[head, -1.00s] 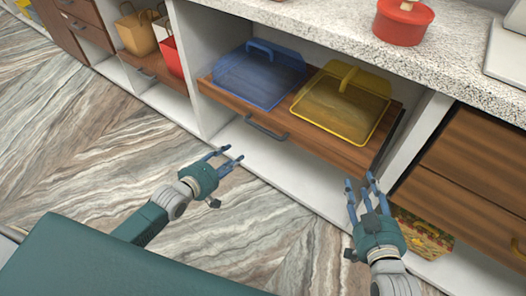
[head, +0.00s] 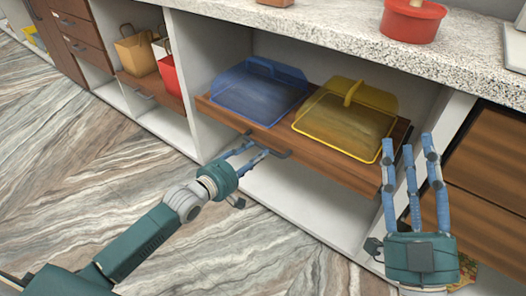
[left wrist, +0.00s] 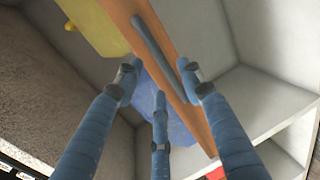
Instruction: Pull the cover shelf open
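The cover shelf (head: 225,117) is a brown wooden board under the counter, with a dark bar handle (head: 282,153) on its front edge. A blue cover (head: 258,92) and a yellow cover (head: 345,118) sit on it. My left gripper (head: 251,153) is open at the handle's left part and hides some of it. In the left wrist view the handle (left wrist: 155,45) runs towards the space between the spread fingers (left wrist: 160,72); contact cannot be told. My right gripper (head: 412,155) is open and empty, fingers up, by the shelf's right end.
The stone countertop (head: 330,25) overhangs the shelf and carries a red pot (head: 412,20). Paper bags (head: 135,48) stand on a shelf at the left. Wooden drawers (head: 490,160) are at the right. The marble floor in front is clear.

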